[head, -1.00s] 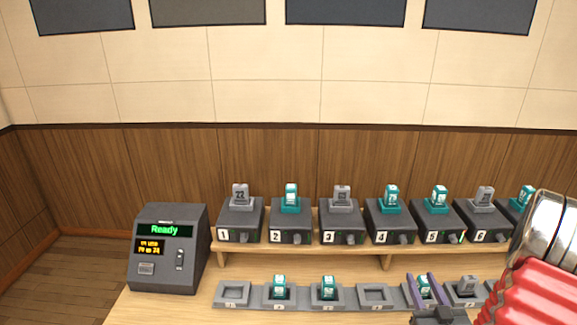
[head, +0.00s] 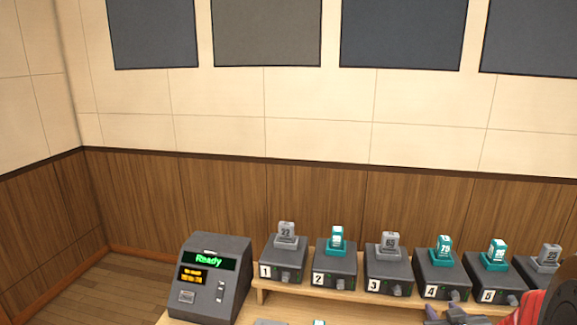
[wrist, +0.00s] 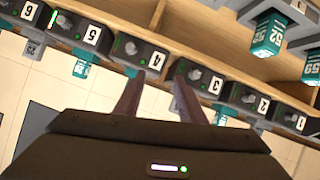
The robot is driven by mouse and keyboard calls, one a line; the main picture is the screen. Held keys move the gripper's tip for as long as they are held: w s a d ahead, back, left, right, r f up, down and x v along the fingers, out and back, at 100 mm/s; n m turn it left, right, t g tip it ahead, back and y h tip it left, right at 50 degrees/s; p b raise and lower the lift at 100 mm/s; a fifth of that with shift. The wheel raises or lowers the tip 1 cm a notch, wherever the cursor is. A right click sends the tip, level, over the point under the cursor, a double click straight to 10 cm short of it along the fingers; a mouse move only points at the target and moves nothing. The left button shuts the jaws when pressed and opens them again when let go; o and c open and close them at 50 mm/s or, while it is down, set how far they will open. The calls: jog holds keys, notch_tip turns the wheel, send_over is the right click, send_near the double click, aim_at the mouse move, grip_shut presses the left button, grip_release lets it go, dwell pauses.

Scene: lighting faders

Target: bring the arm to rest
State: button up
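My gripper (wrist: 157,92) fills the lower middle of the wrist view. Its two dark purple fingers stand apart with nothing between them. In the head view only a little of my gripper (head: 447,316) shows at the bottom edge, with my red arm at the bottom right corner. Behind the fingers, the wrist view shows the row of numbered dark boxes turned over, with box 4 (wrist: 138,52) and box 3 (wrist: 200,80) closest to the fingertips. The fingers seem clear of them.
A console (head: 213,275) reading "Ready" stands left of the boxes on a wooden shelf (head: 262,290). Boxes 1 (head: 283,268) to 5 carry grey or teal number blocks. Teal blocks (wrist: 268,40) hang at the wrist view's upper right. The lower tray row is mostly out of frame.

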jog(key=s+a+r+g+y, duration=0.1)
jog(key=s+a+r+g, duration=0.35)
jog(key=a, duration=0.85)
jog(key=s+a+r+g+y, duration=0.1)
jog(key=s+a+r, duration=0.2)
jog(key=s+a, duration=0.3)
jog(key=s+a+r+g+y, duration=0.1)
jog(key=s+a+r+y, duration=0.1)
jog(key=s+a, duration=0.5)
jog(key=shift+s+r+n, duration=0.4)
jog(key=shift+s+r, duration=0.1)
jog(key=shift+s, duration=0.55)
jog(key=shift+a, duration=0.1)
